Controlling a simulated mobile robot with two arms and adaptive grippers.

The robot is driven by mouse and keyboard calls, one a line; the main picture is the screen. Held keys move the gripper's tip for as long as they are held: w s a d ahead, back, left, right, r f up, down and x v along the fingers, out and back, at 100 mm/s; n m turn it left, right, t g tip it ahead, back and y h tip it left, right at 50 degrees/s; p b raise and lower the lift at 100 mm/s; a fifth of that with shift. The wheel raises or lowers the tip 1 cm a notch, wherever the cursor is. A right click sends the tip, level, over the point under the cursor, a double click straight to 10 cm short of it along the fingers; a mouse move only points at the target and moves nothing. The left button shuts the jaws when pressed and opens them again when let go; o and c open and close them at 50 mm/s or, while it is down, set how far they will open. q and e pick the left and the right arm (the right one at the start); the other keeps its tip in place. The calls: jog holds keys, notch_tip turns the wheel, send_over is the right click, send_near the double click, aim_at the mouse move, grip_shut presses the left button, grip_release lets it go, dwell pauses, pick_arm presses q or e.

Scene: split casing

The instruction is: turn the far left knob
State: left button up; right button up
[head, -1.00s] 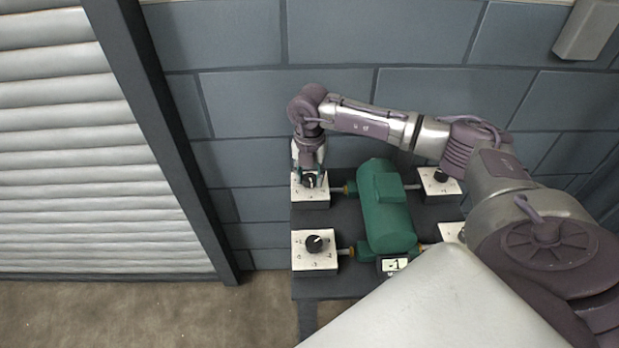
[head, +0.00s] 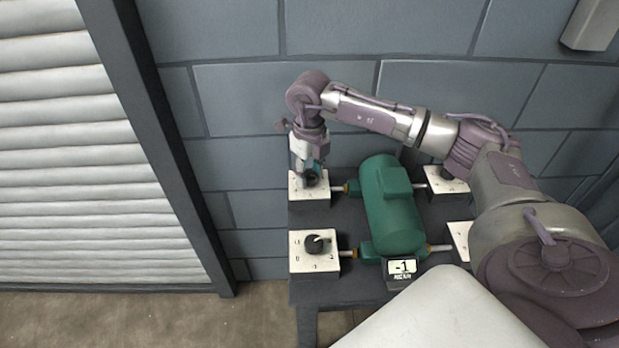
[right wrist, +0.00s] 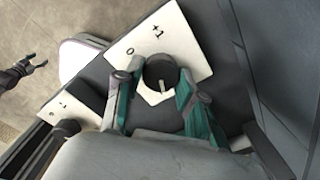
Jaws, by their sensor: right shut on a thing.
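The far left knob (right wrist: 160,71) is dark and round with a pale pointer line, on a white plate (right wrist: 187,38) marked 0 and +1. In the head view its plate (head: 309,193) sits at the back left of the dark table. My right gripper (head: 311,176) reaches down onto this knob from above. In the right wrist view the two teal-padded fingers (right wrist: 156,88) are shut on the knob from both sides. My left gripper (right wrist: 36,66) shows small at the left edge of the right wrist view, its fingers apart and empty, far from the knob.
A green motor-like casing (head: 391,208) stands mid-table, with a display (head: 402,267) reading -1 in front. The near left knob (head: 314,244) is on its own plate. More plates stand at right, partly behind my arm. A block wall (head: 240,100) closes the back.

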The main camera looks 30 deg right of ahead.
aim_at(309, 175)
jog(key=n+b, duration=0.2)
jog(key=n, duration=0.3)
jog(key=shift+d+f+n+b, duration=0.1)
jog(key=shift+n+b, duration=0.2)
jog(key=shift+b, duration=0.1)
jog(key=n+b, duration=0.2)
jog(key=n, duration=0.3)
jog(key=shift+n, duration=0.3)
jog(key=o, duration=1.1)
jog(key=shift+w, duration=0.1)
jog(key=shift+o, duration=0.2)
notch_tip(309, 175, up, 12)
